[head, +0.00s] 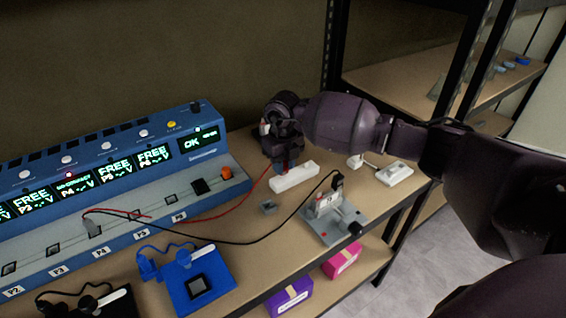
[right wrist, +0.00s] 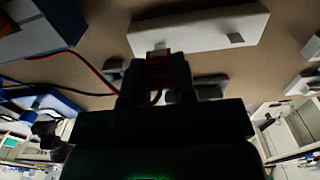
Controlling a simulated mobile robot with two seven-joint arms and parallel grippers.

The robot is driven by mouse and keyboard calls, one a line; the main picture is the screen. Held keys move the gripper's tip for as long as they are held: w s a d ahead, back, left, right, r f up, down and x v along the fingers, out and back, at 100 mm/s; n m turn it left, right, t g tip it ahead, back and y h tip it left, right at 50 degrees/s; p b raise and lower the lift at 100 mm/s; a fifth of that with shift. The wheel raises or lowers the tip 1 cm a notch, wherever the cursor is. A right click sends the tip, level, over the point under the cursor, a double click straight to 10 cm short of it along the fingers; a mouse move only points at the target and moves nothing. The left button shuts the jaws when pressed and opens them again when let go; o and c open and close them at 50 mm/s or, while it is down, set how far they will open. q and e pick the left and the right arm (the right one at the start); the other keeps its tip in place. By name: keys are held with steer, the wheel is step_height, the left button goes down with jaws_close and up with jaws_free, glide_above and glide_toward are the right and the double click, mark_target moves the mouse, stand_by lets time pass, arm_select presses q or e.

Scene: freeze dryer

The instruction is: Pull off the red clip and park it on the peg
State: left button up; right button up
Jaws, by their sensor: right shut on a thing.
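My right gripper (head: 286,163) is shut on the red clip (right wrist: 158,68), which sits between the fingers in the right wrist view. In the head view the clip is mostly hidden by the gripper, and its red wire (head: 222,213) runs back to the blue charger. The gripper is just above or at a white bar (head: 296,177); I cannot tell whether the clip touches it. The bar also shows in the right wrist view (right wrist: 200,27), with a small grey peg-like piece (right wrist: 236,39). A cell holder (head: 340,222) stands to the right with a black clip (head: 337,181) on it. My left gripper is out of view.
The blue charger (head: 110,180) with lit displays fills the left. A small grey block (head: 268,206) lies near the bar. A blue tester (head: 205,290) is in front, and a white device (head: 394,174) is at the right. The black wire (head: 240,242) crosses the bench.

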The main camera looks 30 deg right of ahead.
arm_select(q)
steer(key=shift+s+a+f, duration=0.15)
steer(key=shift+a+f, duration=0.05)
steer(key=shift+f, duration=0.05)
arm_select(e)
steer(key=shift+f, duration=0.35)
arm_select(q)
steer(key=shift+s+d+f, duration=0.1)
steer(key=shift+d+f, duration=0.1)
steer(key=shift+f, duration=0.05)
arm_select(e)
steer(key=shift+f, duration=0.65)
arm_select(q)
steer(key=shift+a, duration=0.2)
arm_select(e)
steer(key=o, duration=1)
steer(key=shift+r, duration=0.1)
step_height(320, 180, up, 10)
steer(key=shift+p, duration=0.6)
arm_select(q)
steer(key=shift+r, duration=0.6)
arm_select(e)
steer(key=shift+r, duration=0.4)
steer(key=shift+f, duration=0.1)
